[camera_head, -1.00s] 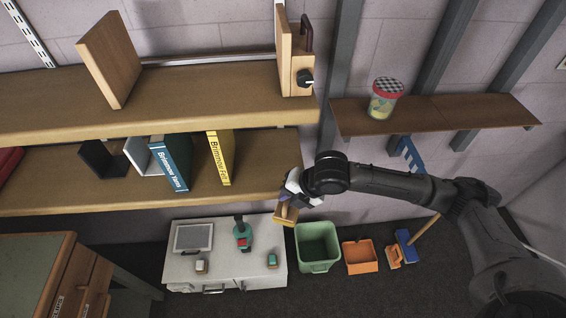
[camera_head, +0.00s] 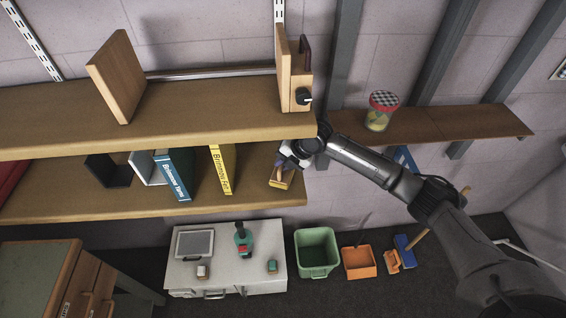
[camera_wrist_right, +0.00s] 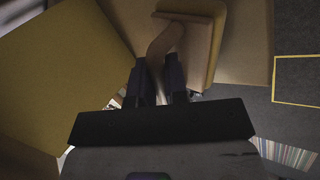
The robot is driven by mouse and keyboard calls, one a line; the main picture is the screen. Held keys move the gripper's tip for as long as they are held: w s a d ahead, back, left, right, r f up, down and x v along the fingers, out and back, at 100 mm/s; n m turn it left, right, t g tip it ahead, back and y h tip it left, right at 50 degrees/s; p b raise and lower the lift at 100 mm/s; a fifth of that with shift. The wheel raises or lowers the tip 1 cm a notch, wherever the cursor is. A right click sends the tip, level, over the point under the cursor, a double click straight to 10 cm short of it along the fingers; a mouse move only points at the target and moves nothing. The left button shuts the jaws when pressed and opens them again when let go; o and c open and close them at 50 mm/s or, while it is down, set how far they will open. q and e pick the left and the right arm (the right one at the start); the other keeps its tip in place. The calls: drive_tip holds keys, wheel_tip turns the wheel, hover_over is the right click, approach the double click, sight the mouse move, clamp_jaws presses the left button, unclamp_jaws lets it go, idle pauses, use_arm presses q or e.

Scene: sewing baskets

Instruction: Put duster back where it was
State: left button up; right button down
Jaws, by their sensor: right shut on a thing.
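The duster (camera_head: 279,184) is a wooden block with a wooden handle and a yellow edge. My right gripper (camera_head: 288,162) is shut on its handle. In the head view, the duster appears over the right end of the lower shelf (camera_head: 242,193); I cannot tell whether it touches the board. In the right wrist view, the duster (camera_wrist_right: 203,32) shows at the top centre, with its curved handle between the dark fingers of my right gripper (camera_wrist_right: 158,78). My left gripper is not in view.
The upper shelf (camera_head: 215,118) overhangs close above my gripper. A yellow book (camera_head: 221,170) and a blue book (camera_head: 174,175) stand to the left on the lower shelf. The shelf between the yellow book and the duster is clear.

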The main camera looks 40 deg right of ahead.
drive_tip(key=shift+w+d+f+p, duration=0.2)
drive_tip(key=shift+f+p, duration=0.1)
drive_tip(key=shift+f, duration=0.25)
drive_tip(key=shift+a+f, duration=0.1)
drive_tip(key=shift+f, duration=0.1)
drive_tip(key=shift+f, duration=0.15)
drive_tip(key=c, duration=1.1)
unclamp_jaws()
drive_tip(key=shift+c, duration=0.2)
drive_tip(key=b+v, duration=0.1)
drive_tip(key=v, duration=0.6)
drive_tip(key=shift+r+b, duration=0.35)
drive_tip(key=shift+r, duration=0.05)
